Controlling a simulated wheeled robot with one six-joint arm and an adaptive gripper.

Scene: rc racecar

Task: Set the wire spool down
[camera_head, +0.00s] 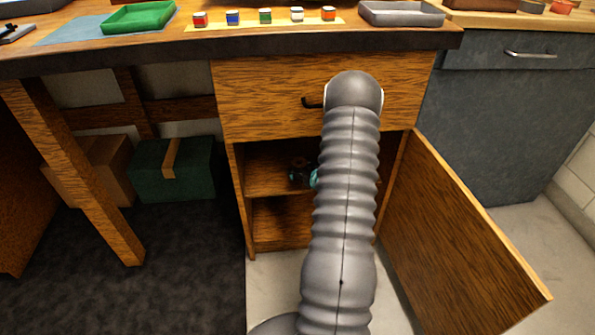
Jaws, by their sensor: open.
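My arm (345,215) rises through the middle of the view, in front of the open cabinet (238,190). Its far end bends away behind the arm itself, so my gripper is hidden. A small dark object with a teal part (300,174) shows at the shelf level inside the cabinet, just left of my arm. It is partly covered, and I cannot tell whether it is the wire spool. No other spool can be made out.
The cabinet door (455,235) stands wide open at the right. A closed drawer (270,95) is above the opening. The tabletop holds a green tray (140,16), a grey tray (400,13) and several small coloured blocks. A green box (195,178) stands under the table.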

